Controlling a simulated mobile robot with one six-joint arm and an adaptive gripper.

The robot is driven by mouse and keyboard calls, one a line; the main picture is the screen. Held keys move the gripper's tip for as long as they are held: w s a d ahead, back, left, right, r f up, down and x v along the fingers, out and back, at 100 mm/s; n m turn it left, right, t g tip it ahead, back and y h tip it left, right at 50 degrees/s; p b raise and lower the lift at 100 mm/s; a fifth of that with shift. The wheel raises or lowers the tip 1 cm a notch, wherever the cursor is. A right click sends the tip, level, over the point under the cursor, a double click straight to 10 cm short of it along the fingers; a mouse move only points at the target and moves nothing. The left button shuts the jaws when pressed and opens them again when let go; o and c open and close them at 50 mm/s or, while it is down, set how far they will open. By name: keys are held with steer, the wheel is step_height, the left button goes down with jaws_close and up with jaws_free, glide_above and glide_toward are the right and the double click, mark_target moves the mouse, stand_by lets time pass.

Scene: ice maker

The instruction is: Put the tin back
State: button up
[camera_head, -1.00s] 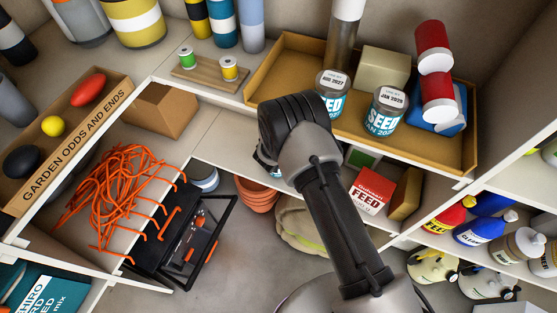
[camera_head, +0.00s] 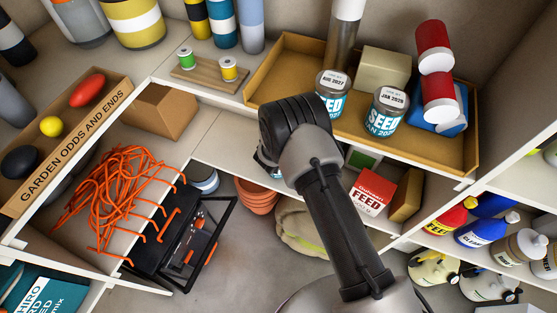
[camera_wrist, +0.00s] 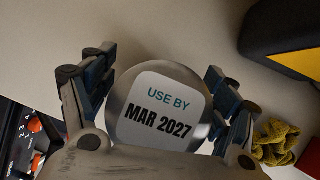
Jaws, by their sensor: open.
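A tin with a pale round lid marked USE BY MAR 2027 (camera_wrist: 165,112) stands between the fingers of my gripper (camera_wrist: 160,78) in the wrist view. The fingers are open, one on each side of the lid; I cannot tell if they touch it. Two SEED tins, one marked AUG 2027 (camera_head: 331,95) and one marked JAN (camera_head: 386,112), stand upright in the tan tray (camera_head: 275,82).
The tray also holds a metal cylinder, a cream block (camera_head: 383,70) and red cans (camera_head: 435,65). A red feed box (camera_head: 373,192) and terracotta pots (camera_head: 257,195) sit below. An orange cord rack (camera_head: 115,195) is left. Yellow gloves (camera_wrist: 277,142) lie right of my gripper.

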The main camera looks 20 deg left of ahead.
steer(key=shift+r+p, duration=0.25)
steer(key=shift+p, duration=0.05)
steer(key=p+v, duration=0.2)
steer(key=v, duration=0.9)
steer(key=shift+s+r+p, duration=0.2)
steer(key=shift+r+p, duration=0.1)
